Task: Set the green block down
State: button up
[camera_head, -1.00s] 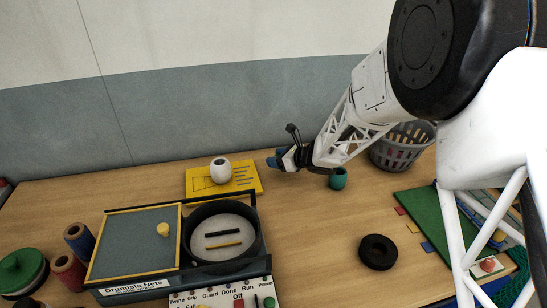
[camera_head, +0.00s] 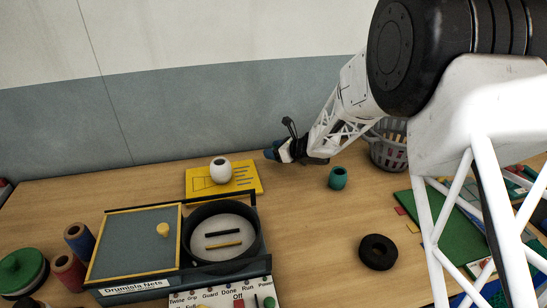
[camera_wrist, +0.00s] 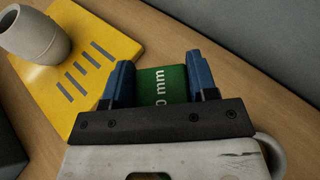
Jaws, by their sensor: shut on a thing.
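My gripper (camera_wrist: 161,85) is shut on the green block (camera_wrist: 162,84), which sits between the two blue fingers in the wrist view. The block's face carries white lettering that reads "mm" with a partly hidden figure. In the head view my gripper (camera_head: 271,155) is just right of the yellow board, near the back of the table; the block cannot be made out there. I cannot tell whether the block touches the wooden table (camera_head: 330,225).
The yellow board (camera_head: 250,178) bears a white pot (camera_head: 220,170). A teal pot (camera_head: 338,178) stands right of my gripper, with a grey basket (camera_head: 388,150) behind it. A black ring (camera_head: 378,252) lies nearer. A machine with a round drum (camera_head: 258,245) stands front left.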

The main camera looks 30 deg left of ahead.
jog(key=shift+w+a, duration=0.2)
jog(key=shift+f, duration=1.75)
jog(key=shift+f, duration=0.1)
jog(key=o, duration=0.9)
jog(key=shift+o, duration=0.2)
jog(key=shift+v, duration=6.05)
